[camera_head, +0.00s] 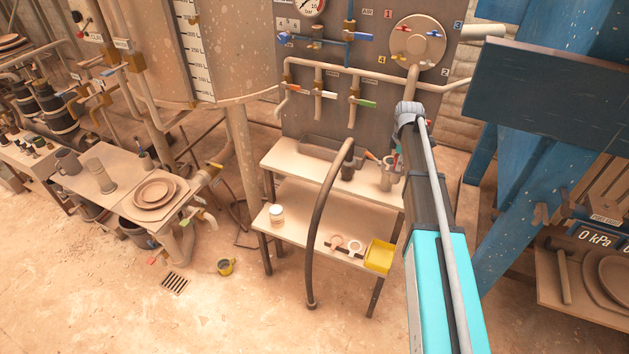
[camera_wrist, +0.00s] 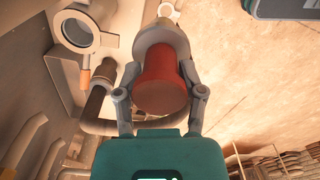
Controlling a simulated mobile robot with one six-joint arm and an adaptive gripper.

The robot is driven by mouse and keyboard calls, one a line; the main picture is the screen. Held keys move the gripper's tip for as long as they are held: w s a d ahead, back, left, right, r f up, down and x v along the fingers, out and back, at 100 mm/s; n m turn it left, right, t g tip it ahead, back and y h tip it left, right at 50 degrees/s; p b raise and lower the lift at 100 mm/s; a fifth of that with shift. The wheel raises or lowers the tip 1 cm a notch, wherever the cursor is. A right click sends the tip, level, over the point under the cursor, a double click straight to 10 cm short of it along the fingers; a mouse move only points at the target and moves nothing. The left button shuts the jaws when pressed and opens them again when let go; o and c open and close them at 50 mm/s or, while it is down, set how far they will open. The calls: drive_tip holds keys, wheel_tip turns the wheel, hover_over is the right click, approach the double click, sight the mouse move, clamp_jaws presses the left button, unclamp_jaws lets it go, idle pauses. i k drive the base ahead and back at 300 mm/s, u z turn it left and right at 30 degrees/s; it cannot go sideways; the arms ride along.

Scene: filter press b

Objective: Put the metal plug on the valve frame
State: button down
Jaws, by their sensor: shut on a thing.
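In the wrist view my gripper (camera_wrist: 160,75) is shut on a red cylindrical piece with a pale, wider collar, which I take to be the metal plug (camera_wrist: 163,82). One finger lies on each side of it. A small pale round part (camera_wrist: 168,12) shows beyond the collar. In the head view my arm covers most of my gripper, near the upper shelf. I cannot tell for sure which part is the valve frame. A round plate (camera_head: 418,42) with small coloured valve handles is on the grey panel, above and beyond my arm.
A two-level table (camera_head: 285,157) stands below the panel, with a grey tray (camera_head: 320,147) on top. A dark curved hose (camera_head: 322,215) hangs in front. A yellow bin (camera_head: 379,256) and a white jar (camera_head: 276,214) are on the lower shelf. Blue beams (camera_head: 520,190) stand right of my arm.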

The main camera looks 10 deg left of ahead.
sight(316, 169)
drive_tip(key=k, duration=1.45)
drive_tip(key=u, duration=0.35)
drive_tip(key=i, duration=0.7)
drive_tip(key=u, duration=0.9)
drive_tip(key=i, duration=1.25)
drive_tip(key=z, duration=0.55)
